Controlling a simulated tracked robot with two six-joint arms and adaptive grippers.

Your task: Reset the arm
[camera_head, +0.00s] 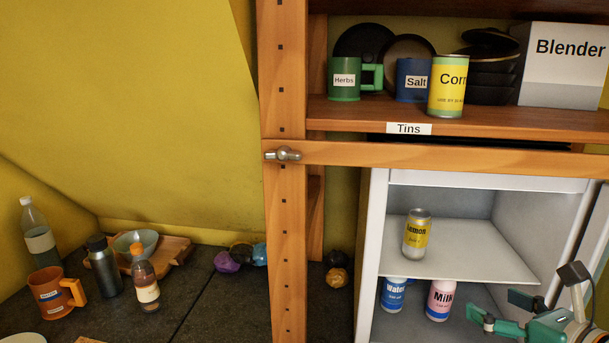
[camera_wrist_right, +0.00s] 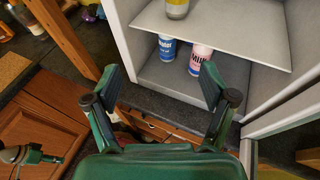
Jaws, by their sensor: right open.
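My right gripper (camera_head: 500,310) is at the lower right of the head view, in front of the open white fridge (camera_head: 368,265). Its green fingers are spread and empty; they also show in the right wrist view (camera_wrist_right: 165,90). A yellow Lemon can (camera_head: 417,235) stands on the fridge's upper shelf (camera_head: 470,262). Below it stand a blue Water container (camera_head: 393,294) and a pink Milk container (camera_head: 440,300). The gripper touches none of these. In the head view my left gripper does not show.
A wooden post (camera_head: 287,220) stands left of the fridge. Above is a shelf (camera_head: 500,123) with a yellow Corn can (camera_head: 448,87), a Salt mug (camera_head: 412,80), a Herbs mug (camera_head: 345,80) and a Blender box (camera_head: 565,65). Bottles and an orange mug (camera_head: 55,292) stand on the dark counter.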

